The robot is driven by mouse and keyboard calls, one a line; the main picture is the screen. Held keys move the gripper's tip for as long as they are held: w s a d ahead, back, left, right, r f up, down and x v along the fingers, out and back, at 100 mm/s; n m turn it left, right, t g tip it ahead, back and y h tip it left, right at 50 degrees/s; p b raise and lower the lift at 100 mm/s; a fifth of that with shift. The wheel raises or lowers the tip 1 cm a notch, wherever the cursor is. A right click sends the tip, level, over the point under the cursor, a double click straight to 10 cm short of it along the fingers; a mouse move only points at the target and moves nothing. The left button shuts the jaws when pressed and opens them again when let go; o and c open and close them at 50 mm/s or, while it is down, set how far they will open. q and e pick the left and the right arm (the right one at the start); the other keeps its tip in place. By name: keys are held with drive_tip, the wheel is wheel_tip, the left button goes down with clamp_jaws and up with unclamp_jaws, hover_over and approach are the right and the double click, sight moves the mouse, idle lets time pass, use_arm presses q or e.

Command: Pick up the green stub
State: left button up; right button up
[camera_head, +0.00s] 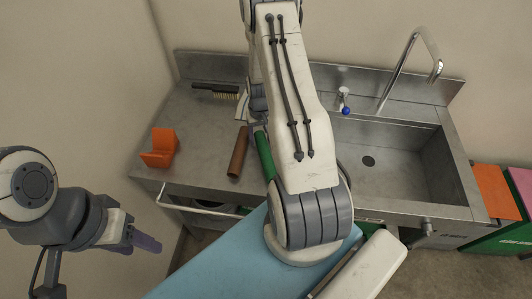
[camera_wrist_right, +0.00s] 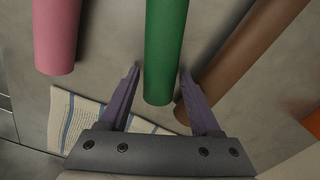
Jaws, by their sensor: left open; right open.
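The green stub (camera_head: 264,152) lies on the steel worktop, partly hidden behind my right arm in the head view. In the right wrist view the green stub (camera_wrist_right: 165,50) points down the picture, its near end between the fingers of my right gripper (camera_wrist_right: 160,72). The fingers are open, one on each side of it, with a gap visible on both sides. My right gripper's fingers are not clear in the head view. My left gripper (camera_head: 145,241) is off to the left, away from the worktop, with nothing seen in it.
A brown pipe (camera_head: 238,152) lies close beside the green stub; in the wrist view its end is near the right finger. An orange holder (camera_head: 160,148), brush (camera_head: 215,90) and sink (camera_head: 385,165) stand around.

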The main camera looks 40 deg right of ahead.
clamp_jaws()
drive_tip(key=shift+r, duration=0.1)
